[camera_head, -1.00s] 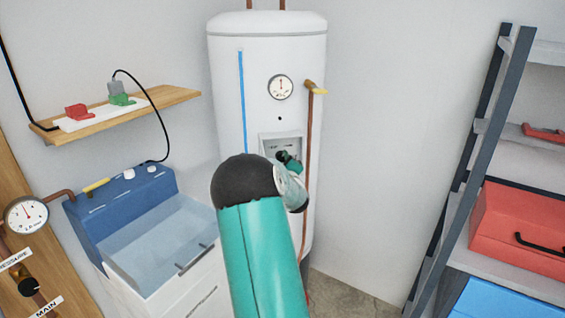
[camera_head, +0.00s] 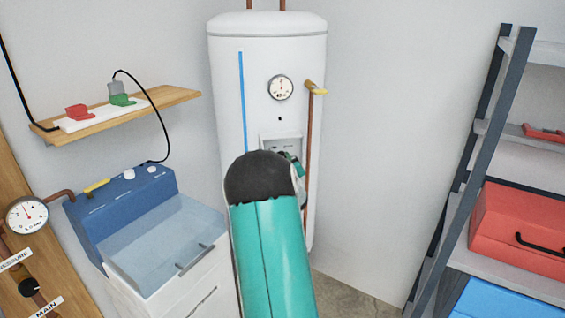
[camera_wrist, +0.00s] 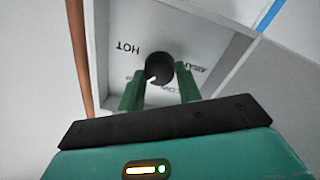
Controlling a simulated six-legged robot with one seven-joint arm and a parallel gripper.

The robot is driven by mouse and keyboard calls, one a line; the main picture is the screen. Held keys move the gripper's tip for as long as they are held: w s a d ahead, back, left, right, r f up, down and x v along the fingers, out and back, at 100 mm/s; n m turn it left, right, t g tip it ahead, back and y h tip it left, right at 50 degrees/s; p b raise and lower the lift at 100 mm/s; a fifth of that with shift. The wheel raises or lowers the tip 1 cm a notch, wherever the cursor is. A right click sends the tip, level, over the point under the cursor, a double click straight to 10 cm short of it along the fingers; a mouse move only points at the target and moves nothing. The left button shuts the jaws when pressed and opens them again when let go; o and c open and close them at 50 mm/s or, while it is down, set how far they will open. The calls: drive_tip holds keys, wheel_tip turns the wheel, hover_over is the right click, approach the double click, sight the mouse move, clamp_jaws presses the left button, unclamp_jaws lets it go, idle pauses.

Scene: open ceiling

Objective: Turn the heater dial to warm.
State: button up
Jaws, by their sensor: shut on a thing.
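The heater is a tall white tank (camera_head: 267,60) in the head view, with a recessed panel (camera_head: 283,138) partly hidden by my arm. In the wrist view the dark round dial (camera_wrist: 159,66) sits on this panel, with a white mark toward its lower left. The lettering looks upside down: HOT (camera_wrist: 128,48) is at the upper left, and a partly covered word ending like WARM (camera_wrist: 196,68) is at the right. A third word, apparently COLD, is below the dial, partly hidden. My gripper (camera_wrist: 159,74) has its green fingers on either side of the dial, shut on it.
A rack (camera_head: 470,150) with a red case (camera_head: 520,230) is right.

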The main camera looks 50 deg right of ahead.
drive_tip(key=shift+r, duration=0.1)
drive_tip(key=o, duration=1)
drive_tip(key=v, duration=1.3)
drive_tip(key=shift+s+a, duration=0.3)
